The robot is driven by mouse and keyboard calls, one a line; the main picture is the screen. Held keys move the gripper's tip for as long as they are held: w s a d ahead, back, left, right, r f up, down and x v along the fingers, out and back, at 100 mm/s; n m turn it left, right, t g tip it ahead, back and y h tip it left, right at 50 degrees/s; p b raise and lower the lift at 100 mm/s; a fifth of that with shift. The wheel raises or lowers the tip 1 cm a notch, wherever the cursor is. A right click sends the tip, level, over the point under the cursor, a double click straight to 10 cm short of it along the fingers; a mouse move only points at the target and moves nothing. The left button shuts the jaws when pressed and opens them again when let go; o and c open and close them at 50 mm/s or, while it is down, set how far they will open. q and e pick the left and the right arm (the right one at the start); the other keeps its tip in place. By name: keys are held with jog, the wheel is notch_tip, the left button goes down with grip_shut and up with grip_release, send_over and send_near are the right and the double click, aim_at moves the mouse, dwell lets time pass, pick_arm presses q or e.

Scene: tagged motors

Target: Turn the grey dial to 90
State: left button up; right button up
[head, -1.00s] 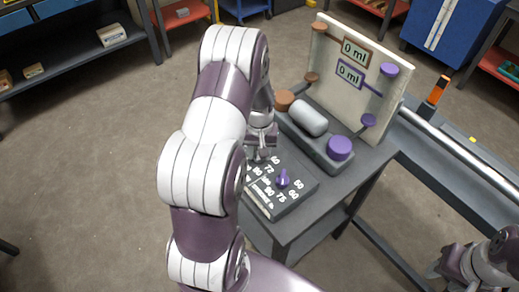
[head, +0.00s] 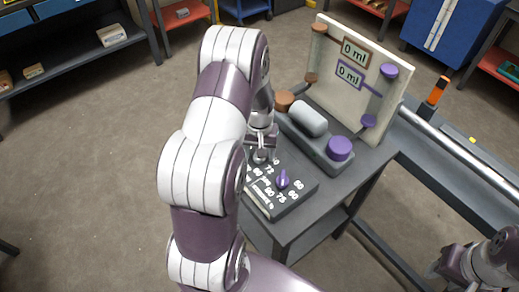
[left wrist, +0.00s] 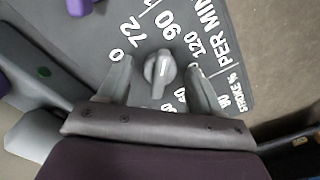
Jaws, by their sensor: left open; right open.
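The grey dial (left wrist: 160,70) is on a dark panel with white numbers, among them 72, 90 and 120. It has a light line on its top and lies roughly in line with the 90, but I cannot tell which end is its pointer. My left gripper (left wrist: 159,88) is open, with one finger on each side of the dial and gaps visible. In the head view my left gripper (head: 261,156) is over the panel's far left part and hides the grey dial. My right gripper (head: 438,270) is at the lower right, away from the panel.
A purple dial (head: 283,181) stands close by on the same panel (head: 305,192). Behind it are a pump unit with a grey cylinder (head: 308,118) and purple cap (head: 340,148), and an upright board (head: 398,95) with two 0 ml displays. A metal rail (head: 460,152) runs at the right.

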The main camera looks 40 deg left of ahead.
pick_arm(q)
notch_tip(320, 180, up, 13)
jog(key=b, duration=0.1)
jog(key=shift+f, duration=0.15)
dwell(0.3)
